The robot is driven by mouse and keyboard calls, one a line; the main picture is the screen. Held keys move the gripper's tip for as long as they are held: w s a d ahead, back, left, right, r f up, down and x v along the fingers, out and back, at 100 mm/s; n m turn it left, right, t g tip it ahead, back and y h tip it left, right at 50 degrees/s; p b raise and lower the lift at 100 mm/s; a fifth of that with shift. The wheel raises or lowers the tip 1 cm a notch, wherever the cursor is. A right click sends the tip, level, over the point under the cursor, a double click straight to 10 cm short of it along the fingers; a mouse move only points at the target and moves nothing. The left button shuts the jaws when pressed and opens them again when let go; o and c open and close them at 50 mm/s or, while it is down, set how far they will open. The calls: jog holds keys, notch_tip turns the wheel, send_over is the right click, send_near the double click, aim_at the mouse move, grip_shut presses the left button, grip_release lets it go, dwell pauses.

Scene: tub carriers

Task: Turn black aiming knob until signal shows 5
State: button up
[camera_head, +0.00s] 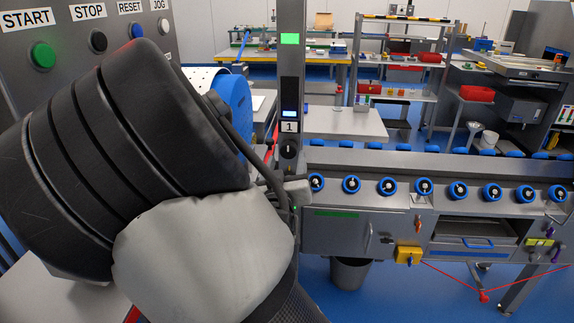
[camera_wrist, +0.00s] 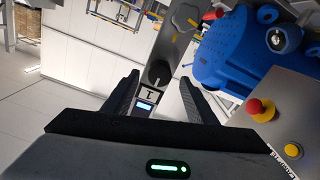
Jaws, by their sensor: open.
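The black aiming knob (camera_head: 288,149) is on a grey upright post, below a white label marked 1 (camera_head: 289,127) and a small lit blue display (camera_head: 289,112). In the wrist view the knob (camera_wrist: 158,72) shows beyond and between my fingertips, with the display (camera_wrist: 145,105) nearer the palm. The figure on the display is too small to read. My gripper (camera_wrist: 160,79) is open, its two black fingers apart with nothing held between them. I cannot tell whether a finger touches the knob. In the head view my arm hides most of the gripper.
A button panel (camera_head: 88,80) marked START, STOP, RESET and JOG stands close at left. A row of blue-ringed dials (camera_head: 424,187) lies on the machine at right. In the wrist view a red emergency button (camera_wrist: 261,110) and a blue housing (camera_wrist: 245,48) are at right.

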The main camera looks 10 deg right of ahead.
aim_at(289, 153)
jog(key=shift+b+x, duration=0.5)
jog(key=shift+x, duration=1.55)
jog(key=c, duration=1.1)
jog(key=shift+o, duration=0.2)
jog(key=shift+r, duration=0.1)
jog(key=n+p, duration=0.4)
jog(key=shift+d+r, duration=0.1)
jog(key=shift+n+p, duration=1.65)
jog(key=shift+n, duration=1.05)
